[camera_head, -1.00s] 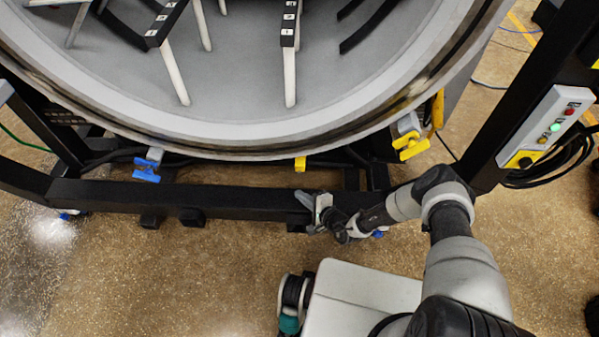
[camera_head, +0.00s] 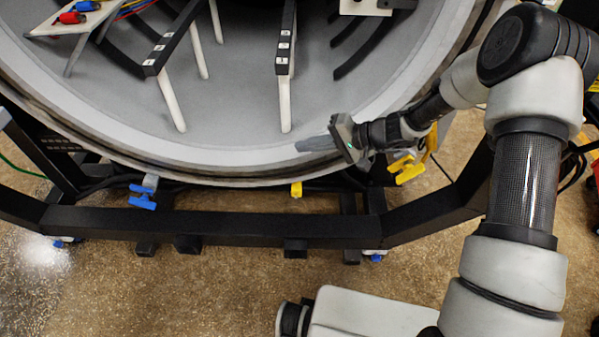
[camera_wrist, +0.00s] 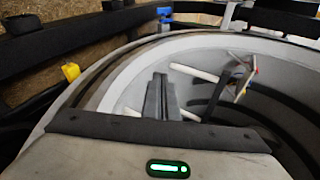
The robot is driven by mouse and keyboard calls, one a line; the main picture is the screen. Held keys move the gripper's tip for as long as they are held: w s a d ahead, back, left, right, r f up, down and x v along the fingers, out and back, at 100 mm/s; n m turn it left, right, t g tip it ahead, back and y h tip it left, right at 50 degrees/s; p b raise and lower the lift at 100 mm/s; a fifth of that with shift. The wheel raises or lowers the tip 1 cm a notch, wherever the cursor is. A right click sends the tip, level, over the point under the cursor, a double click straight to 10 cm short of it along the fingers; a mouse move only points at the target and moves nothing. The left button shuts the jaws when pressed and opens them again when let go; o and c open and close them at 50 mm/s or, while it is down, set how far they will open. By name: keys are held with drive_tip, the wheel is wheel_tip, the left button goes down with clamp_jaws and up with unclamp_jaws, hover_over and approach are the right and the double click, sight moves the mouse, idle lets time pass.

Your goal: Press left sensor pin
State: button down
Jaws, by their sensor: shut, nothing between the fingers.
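I cannot pick out the left sensor pin for certain in either view. Small red and blue plugs (camera_head: 80,12) sit on a pale tilted plate (camera_head: 45,29) at the upper left in the head view. A similar plate shows in the wrist view (camera_wrist: 244,82). White rods (camera_head: 285,105) stand inside the round furnace chamber (camera_head: 232,90) under black rails. My gripper (camera_head: 302,146) is over the chamber's near rim, pointing left, apart from the plugs. In the wrist view my gripper (camera_wrist: 159,80) has its fingers together, with nothing between them.
The chamber's pale rim (camera_head: 130,145) curves across the view. A black frame beam (camera_head: 230,222) runs below it. A blue valve handle (camera_head: 142,197), a yellow tab (camera_head: 296,190) and a yellow handle (camera_head: 406,170) hang under the rim. The near floor at the left is clear.

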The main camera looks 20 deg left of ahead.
drive_tip(key=s+d+r+n+h, duration=0.1)
drive_tip(key=s+d+r+h, duration=0.2)
drive_tip(key=s+d+r, duration=0.45)
drive_tip(key=s+d+r+n+h, duration=0.25)
drive_tip(key=s+d+r, duration=0.2)
drive_tip(key=r, duration=0.55)
drive_tip(key=s+d+r+m+t+h, duration=0.1)
drive_tip(key=s+d+r+t+h, duration=0.1)
drive_tip(key=s+d, duration=0.4)
drive_tip(key=s+d+r+m+t+h, duration=0.2)
drive_tip(key=s+d+r+h, duration=0.2)
drive_tip(key=s+d+r, duration=0.3)
drive_tip(key=d, duration=0.3)
drive_tip(key=shift+s+d+t+h, duration=0.15)
drive_tip(key=shift+d+t+h, duration=0.1)
drive_tip(key=shift+t+h, duration=0.15)
drive_tip(key=shift+a, duration=0.15)
